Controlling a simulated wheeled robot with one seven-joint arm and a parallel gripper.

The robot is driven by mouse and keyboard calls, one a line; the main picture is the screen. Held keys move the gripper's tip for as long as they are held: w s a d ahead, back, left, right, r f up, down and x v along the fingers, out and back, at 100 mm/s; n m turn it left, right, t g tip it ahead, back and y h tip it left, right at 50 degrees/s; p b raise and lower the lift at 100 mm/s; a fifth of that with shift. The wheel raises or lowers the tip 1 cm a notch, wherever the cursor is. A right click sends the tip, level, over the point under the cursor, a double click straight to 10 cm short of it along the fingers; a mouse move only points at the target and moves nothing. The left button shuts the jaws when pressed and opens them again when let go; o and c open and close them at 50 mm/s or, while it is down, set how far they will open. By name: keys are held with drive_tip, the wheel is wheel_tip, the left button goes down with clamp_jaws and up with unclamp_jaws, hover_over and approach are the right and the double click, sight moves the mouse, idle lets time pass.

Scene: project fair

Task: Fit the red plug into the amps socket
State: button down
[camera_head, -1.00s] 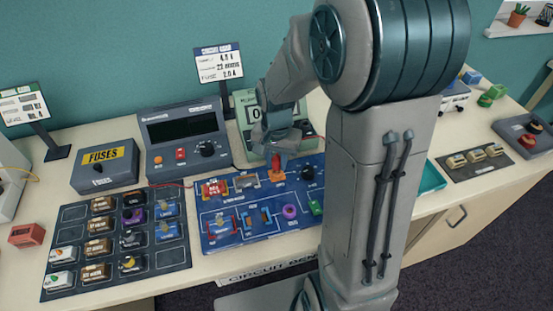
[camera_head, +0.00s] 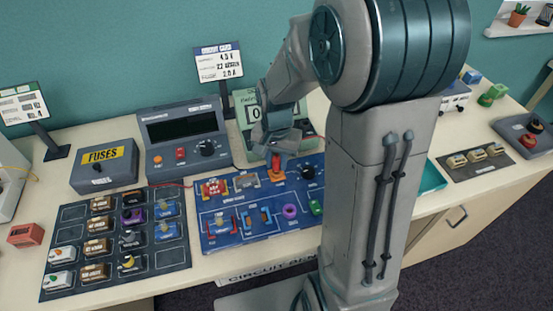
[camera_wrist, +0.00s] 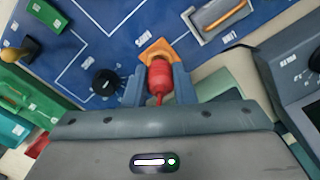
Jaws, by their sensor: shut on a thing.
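My gripper (camera_wrist: 158,88) is shut on the red plug (camera_wrist: 159,76), one finger on each side of it. In the head view the red plug (camera_head: 276,161) stands upright below my gripper (camera_head: 277,150). An orange socket piece (camera_wrist: 157,50) on the blue circuit board (camera_wrist: 120,20) lies directly beyond the plug's end. It also shows in the head view (camera_head: 277,174). The plug's tip overlaps the orange piece and looks in line with it. I cannot tell how deep the plug sits.
A black knob (camera_head: 308,172) is close to the right of the socket. The meter (camera_head: 247,110) stands just behind. A power supply (camera_head: 182,140) and a fuses box (camera_head: 104,165) stand to the left, behind a dark parts tray (camera_head: 62,232).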

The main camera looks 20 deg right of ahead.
drive_tip(key=shift+f+b, duration=0.65)
drive_tip(key=shift+f, duration=0.15)
idle(0.4)
drive_tip(key=c, duration=0.6)
unclamp_jaws()
drive_tip(key=shift+c, duration=0.2)
drive_tip(key=shift+r+p, duration=3)
drive_tip(key=shift+r, duration=1.05)
drive_tip(key=shift+r, duration=0.15)
drive_tip(key=s+r+n+t, duration=0.3)
drive_tip(key=s+r+n, duration=0.3)
drive_tip(key=s+r, duration=0.4)
drive_tip(key=s, duration=0.4)
drive_tip(key=shift+s+r+n+t, duration=0.15)
drive_tip(key=shift+r+n+t, duration=0.15)
drive_tip(key=shift+n, duration=0.1)
